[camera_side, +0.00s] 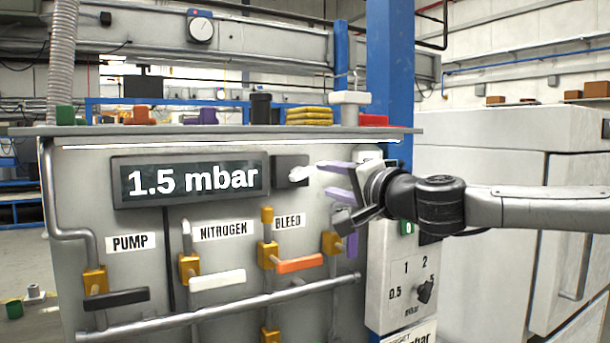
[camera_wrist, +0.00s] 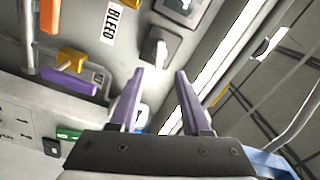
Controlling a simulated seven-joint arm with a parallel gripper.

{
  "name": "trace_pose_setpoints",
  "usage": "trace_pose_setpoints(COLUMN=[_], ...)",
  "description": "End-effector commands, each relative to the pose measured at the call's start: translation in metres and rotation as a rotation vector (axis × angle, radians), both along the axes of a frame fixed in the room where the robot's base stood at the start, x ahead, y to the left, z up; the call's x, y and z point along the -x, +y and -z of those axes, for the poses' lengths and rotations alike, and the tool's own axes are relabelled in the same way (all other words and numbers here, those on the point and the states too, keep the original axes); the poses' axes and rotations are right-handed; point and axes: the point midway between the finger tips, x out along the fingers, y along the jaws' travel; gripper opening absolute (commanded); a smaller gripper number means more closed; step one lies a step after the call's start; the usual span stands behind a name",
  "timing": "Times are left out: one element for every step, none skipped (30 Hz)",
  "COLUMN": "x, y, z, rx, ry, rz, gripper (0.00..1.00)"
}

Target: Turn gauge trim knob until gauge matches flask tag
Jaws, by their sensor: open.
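The gauge display (camera_side: 190,180) on the panel reads "1.5 mbar". Right of it, a pale knob (camera_side: 300,173) sits on a dark square plate; it is also in the wrist view (camera_wrist: 158,50). My gripper (camera_side: 325,178) has two purple fingers, spread apart and empty, just right of the knob. In the wrist view, the knob lies ahead of the gap between the fingertips (camera_wrist: 159,73), apparently not touched. A label (camera_side: 410,334) at the lower right, ending in "bar", is cut off and its value is unreadable. No flask is identifiable.
Below are orange valves with black, white (camera_side: 217,281) and orange (camera_side: 299,263) levers, and a purple lever (camera_wrist: 67,82). A selector box (camera_side: 403,265) marked 0.5, 1, 2, 5 stands at right. A shelf (camera_side: 230,131) with several small items overhangs the panel.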

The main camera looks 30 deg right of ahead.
Motion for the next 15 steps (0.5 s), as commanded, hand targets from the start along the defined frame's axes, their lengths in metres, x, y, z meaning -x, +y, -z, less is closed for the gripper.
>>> trace_pose_setpoints(x=[-0.012, -0.018, -0.025, -0.031, -0.036, -0.044, -0.049, -0.054, -0.060, -0.065, -0.069, -0.074, -0.078, -0.081, -0.085], y=[-0.001, -0.001, 0.000, 0.000, -0.001, -0.001, -0.001, 0.000, 0.000, -0.001, -0.001, -0.001, 0.000, 0.000, 0.000], z=[0.001, 0.001, 0.001, 0.002, 0.001, 0.001, 0.001, 0.001, 0.001, 0.001, 0.002, 0.001, 0.001, 0.001, 0.001], rx=[0.001, 0.001, 0.000, -0.001, -0.001, 0.000, 0.000, -0.002, 0.000, -0.001, -0.001, -0.001, -0.001, -0.002, -0.001], ry=[0.001, 0.002, 0.001, 0.002, 0.002, 0.001, 0.001, 0.002, 0.002, 0.001, 0.002, 0.000, 0.001, 0.002, 0.001], rz=[0.003, 0.004, 0.003, 0.003, 0.004, 0.003, 0.003, 0.002, 0.003, 0.003, 0.003, 0.002, 0.001, 0.002, 0.001], gripper=[0.47, 0.47, 0.47, 0.47, 0.47, 0.47, 0.47, 0.47, 0.47, 0.47, 0.47, 0.47, 0.47, 0.47, 0.47])
